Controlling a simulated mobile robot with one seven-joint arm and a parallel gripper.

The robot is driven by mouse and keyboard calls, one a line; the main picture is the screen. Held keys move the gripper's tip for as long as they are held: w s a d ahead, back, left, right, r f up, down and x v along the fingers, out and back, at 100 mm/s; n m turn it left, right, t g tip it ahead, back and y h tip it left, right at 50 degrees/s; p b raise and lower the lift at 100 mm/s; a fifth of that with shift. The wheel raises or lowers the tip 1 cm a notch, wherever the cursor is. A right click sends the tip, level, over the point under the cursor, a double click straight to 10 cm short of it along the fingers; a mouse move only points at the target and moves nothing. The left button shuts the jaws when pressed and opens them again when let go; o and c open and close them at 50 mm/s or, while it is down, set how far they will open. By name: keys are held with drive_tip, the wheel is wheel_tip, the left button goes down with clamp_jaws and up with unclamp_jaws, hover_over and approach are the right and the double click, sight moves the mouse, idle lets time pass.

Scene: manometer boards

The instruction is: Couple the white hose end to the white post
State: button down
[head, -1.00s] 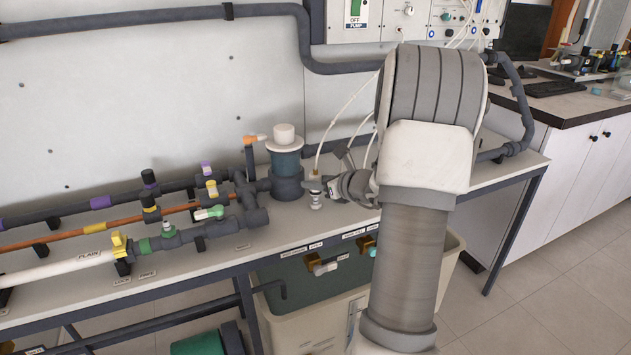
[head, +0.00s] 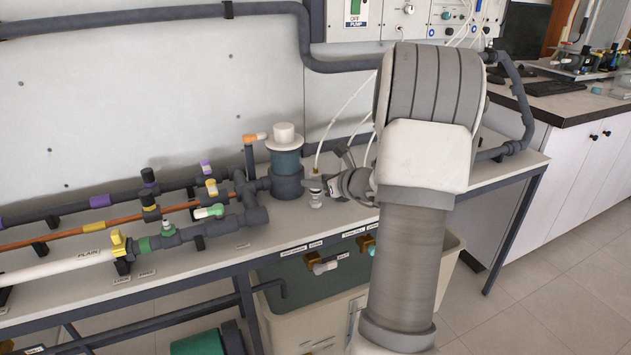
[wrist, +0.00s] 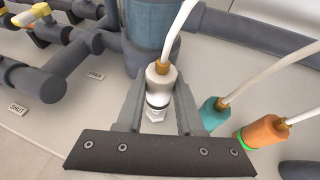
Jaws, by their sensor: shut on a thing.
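The white hose end (wrist: 158,78) has a brass-coloured ferrule and a white tube rising from it. In the wrist view my gripper (wrist: 157,92) is shut on it, one finger on each side. The pale post (wrist: 154,110) shows directly below the hose end, between the fingers, and the two look in line. They appear to meet, but I cannot tell how far the end sits on the post. In the head view the hose end (head: 316,183) is upright above the post (head: 316,201), with my gripper (head: 322,186) reaching in from the right.
A teal hose end (wrist: 213,114) and an orange hose end (wrist: 262,132) stand close to the right finger in the wrist view. A blue-grey cylinder (head: 286,163) stands just behind and left. Pipes with valves (head: 170,238) fill the bench's left side.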

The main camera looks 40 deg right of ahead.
sight(320, 191)
drive_tip(key=shift+f+b, duration=1.45)
drive_tip(key=shift+f, duration=0.15)
idle(0.7)
drive_tip(key=shift+c, duration=2.3)
unclamp_jaws()
drive_tip(key=a+p+v, duration=0.1)
drive_tip(key=p+v, duration=0.4)
drive_tip(key=v, duration=1.2)
drive_tip(key=shift+s+d, duration=0.25)
drive_tip(key=shift+d, duration=0.15)
drive_tip(key=shift+a+r, duration=0.1)
